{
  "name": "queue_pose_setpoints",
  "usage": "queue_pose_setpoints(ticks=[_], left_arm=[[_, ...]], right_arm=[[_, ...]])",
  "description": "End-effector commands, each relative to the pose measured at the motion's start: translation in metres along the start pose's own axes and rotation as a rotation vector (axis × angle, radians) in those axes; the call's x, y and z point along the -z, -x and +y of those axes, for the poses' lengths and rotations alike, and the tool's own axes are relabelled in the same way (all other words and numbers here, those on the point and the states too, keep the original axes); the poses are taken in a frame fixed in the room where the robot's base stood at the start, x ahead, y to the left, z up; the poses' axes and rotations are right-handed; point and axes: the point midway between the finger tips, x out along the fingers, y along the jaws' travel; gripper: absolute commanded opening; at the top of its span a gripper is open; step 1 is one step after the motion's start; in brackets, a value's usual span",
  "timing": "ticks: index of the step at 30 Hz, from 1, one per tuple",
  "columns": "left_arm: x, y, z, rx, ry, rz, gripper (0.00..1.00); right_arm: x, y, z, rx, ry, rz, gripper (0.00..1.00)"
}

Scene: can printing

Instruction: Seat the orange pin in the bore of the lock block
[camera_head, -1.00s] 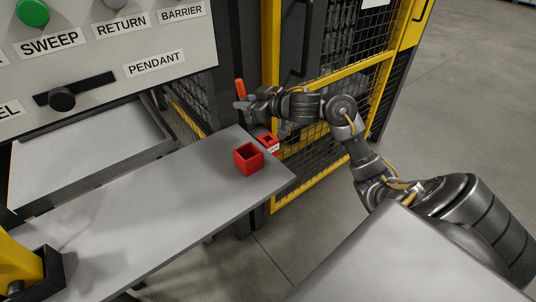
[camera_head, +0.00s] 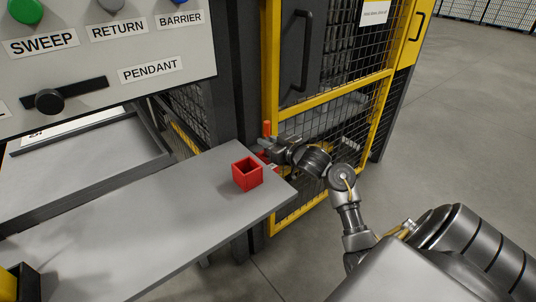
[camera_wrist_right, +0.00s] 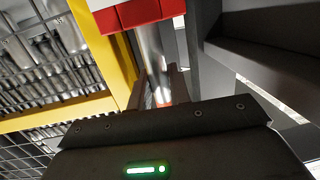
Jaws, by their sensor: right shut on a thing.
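The orange pin (camera_head: 266,128) stands nearly upright in my right gripper (camera_head: 268,142), which is shut on it. In the right wrist view, the pin's silver shank (camera_wrist_right: 153,60) runs from the jaws (camera_wrist_right: 161,92) towards the red lock block (camera_wrist_right: 135,14), which has a white label. In the head view, the lock block (camera_head: 263,157) is mostly hidden behind the gripper, beside the table's far right corner. The pin's far end is hidden at the block, so I cannot tell if it is in the bore. My left gripper is not in view.
An open red box (camera_head: 247,175) stands on the grey table (camera_head: 170,215), close to the right gripper. A yellow-framed mesh gate (camera_head: 335,95) rises behind the gripper. The control panel (camera_head: 110,50) overhangs at the upper left. The table's middle is clear.

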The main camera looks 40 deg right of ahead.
Motion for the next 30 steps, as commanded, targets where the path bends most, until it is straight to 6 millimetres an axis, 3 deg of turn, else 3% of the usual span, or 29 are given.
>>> queue_pose_setpoints(ticks=[2,10,24,25,30], left_arm=[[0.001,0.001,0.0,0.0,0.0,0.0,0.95],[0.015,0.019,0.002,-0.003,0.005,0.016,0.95],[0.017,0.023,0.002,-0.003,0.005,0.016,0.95],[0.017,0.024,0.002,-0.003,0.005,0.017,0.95],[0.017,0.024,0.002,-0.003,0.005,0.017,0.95]], right_arm=[[-0.001,0.0,0.0,0.0,0.0,0.002,0.0],[-0.037,-0.005,0.0,-0.001,-0.003,0.001,0.0],[-0.044,-0.006,0.0,0.0,0.0,0.002,0.0],[-0.044,-0.006,0.0,0.0,0.0,0.0,0.22],[-0.044,-0.006,0.0,0.0,0.0,0.0,0.41]])
